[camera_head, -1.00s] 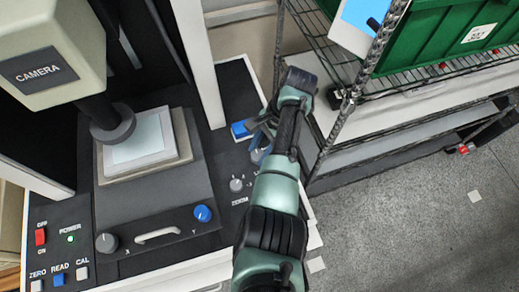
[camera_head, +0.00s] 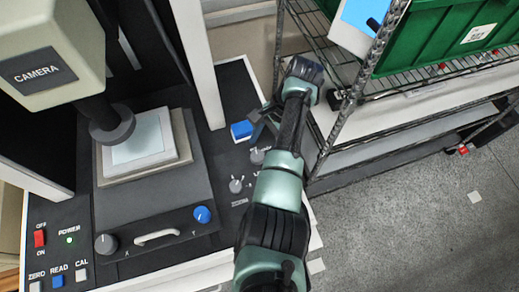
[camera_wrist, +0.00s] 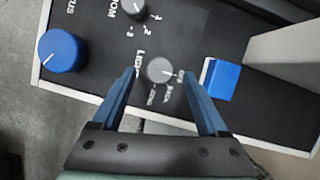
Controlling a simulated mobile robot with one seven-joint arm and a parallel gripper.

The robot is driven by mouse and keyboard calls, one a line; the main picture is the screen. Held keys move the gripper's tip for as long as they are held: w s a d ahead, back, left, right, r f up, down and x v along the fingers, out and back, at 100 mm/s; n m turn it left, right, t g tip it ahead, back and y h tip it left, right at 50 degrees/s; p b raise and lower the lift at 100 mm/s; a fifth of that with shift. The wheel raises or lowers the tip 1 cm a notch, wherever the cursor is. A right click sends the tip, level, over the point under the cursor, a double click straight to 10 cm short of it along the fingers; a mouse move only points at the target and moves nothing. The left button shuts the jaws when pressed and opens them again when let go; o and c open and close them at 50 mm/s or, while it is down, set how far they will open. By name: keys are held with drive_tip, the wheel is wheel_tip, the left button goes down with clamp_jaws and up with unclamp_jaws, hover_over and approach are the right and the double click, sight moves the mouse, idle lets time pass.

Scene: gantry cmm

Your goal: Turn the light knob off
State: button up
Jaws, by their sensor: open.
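The light knob (camera_wrist: 160,70) is a small round grey knob on the black panel, with a partly hidden "LIGHT" label beside it. In the wrist view it shows between the two blue fingertips of my gripper (camera_wrist: 159,73). The fingers are apart with a gap on both sides of the knob, and no contact is visible. I cannot tell how high the fingertips are above the panel. In the head view the light knob (camera_head: 257,156) sits just left of my arm, which hides part of its label.
The grey zoom knob (camera_wrist: 133,8) is close by. A large blue knob (camera_wrist: 60,50) and a blue block (camera_wrist: 221,78) flank the light knob. The camera column (camera_head: 200,60) stands left of my arm, and a wire rack (camera_head: 345,110) with a green bin (camera_head: 430,40) stands right.

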drive_tip(key=p+v, duration=0.3)
drive_tip(key=v, duration=0.7)
drive_tip(key=shift+r, duration=0.25)
